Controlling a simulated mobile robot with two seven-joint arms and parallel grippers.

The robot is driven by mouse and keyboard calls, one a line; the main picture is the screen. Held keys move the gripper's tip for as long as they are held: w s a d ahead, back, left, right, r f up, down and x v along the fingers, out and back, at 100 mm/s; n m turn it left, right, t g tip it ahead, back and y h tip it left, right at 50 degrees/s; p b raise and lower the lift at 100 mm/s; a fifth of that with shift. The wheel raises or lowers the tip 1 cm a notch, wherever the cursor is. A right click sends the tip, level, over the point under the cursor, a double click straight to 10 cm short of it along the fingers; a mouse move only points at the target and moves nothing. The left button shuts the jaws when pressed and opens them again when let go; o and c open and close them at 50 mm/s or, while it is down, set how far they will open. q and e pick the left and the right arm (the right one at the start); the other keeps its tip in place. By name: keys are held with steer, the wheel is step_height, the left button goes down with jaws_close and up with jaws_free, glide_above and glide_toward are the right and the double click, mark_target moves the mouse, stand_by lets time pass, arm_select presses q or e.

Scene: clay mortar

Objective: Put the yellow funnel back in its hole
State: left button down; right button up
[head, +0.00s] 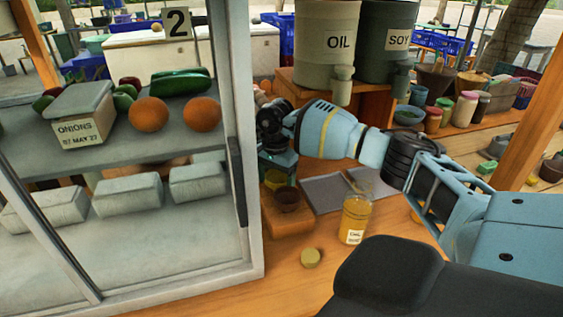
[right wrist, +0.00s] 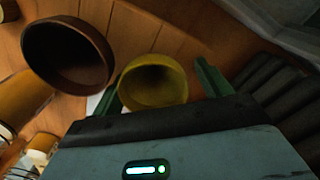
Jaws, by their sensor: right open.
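The yellow funnel (right wrist: 153,84) shows in the right wrist view as a round, hollow mouth between my right gripper's two green fingers. My right gripper (right wrist: 160,88) is open around it, and I cannot tell whether either finger touches it. In the head view my right gripper (head: 277,172) points down beside the glass cabinet, above the back of a small wooden stand (head: 285,222). Only a bit of yellow-green shows under it there. The funnel's lower part and any hole beneath it are hidden. My left gripper is not in view.
A brown cup (head: 288,198) sits in the stand, close to the gripper; it also shows in the right wrist view (right wrist: 68,54). An oil bottle (head: 356,220) and a round yellowish lid (head: 311,257) stand nearby. The cabinet (head: 250,150) borders the left. Grey trays (head: 325,192) lie behind.

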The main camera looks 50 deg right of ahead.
steer(key=shift+s+a+f, duration=0.15)
steer(key=shift+s+f, duration=0.35)
steer(key=shift+f, duration=0.35)
steer(key=r, duration=0.9)
steer(key=shift+w+r, duration=0.25)
steer(key=shift+w, duration=0.1)
